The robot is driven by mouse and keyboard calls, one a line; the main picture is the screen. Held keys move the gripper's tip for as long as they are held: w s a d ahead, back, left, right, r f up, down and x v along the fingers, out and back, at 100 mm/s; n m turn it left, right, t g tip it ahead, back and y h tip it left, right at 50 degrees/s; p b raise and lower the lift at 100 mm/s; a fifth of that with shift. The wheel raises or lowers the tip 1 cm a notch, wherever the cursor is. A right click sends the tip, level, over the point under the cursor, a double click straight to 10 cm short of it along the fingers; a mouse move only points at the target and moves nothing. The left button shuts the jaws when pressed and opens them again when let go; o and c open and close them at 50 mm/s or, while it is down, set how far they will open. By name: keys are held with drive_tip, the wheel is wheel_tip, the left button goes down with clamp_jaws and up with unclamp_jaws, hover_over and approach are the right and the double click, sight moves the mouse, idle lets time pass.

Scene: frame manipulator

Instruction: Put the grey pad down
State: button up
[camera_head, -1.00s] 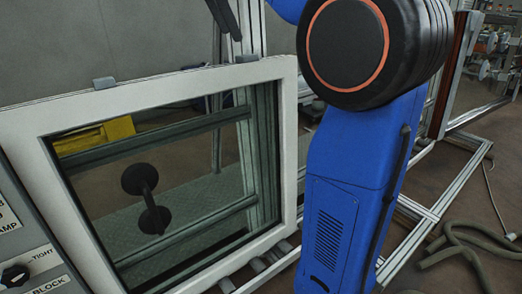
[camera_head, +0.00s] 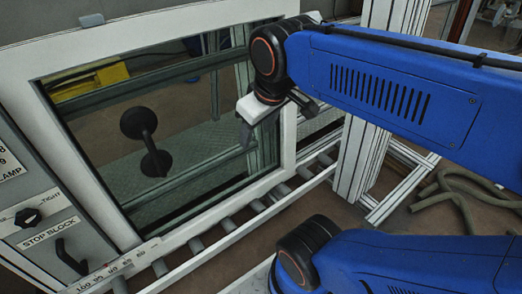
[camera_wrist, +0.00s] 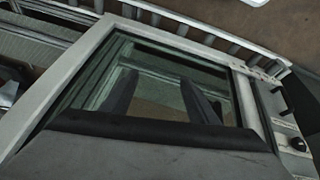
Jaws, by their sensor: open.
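A small grey pad (camera_head: 92,20) sits on the top edge of the white frame (camera_head: 20,80), near its left end, in the head view. A second pad seen earlier farther right on that edge is out of view. My gripper (camera_head: 277,125) hangs in front of the frame's upper right part, well to the right of the pad. Its two dark fingers are apart, and I see no object between them. In the wrist view my gripper (camera_wrist: 158,82) shows spread fingers against the frame's glass opening. I cannot make out a pad there.
A grey control panel with a black knob (camera_head: 27,217) and a STOP BLOCK label stands at the left. A roller rail (camera_head: 225,222) runs below the frame. A black double-cup handle (camera_head: 147,142) shows in the opening. A metal post (camera_head: 375,130) stands at the right; hoses lie on the floor.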

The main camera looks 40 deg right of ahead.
drive_tip(key=s+f, duration=0.1)
drive_tip(key=s+f+m, duration=0.1)
drive_tip(key=f, duration=0.1)
drive_tip(key=s+a+f+m, duration=0.1)
drive_tip(key=f, duration=0.1)
drive_tip(key=shift+y, duration=0.3)
idle(0.9)
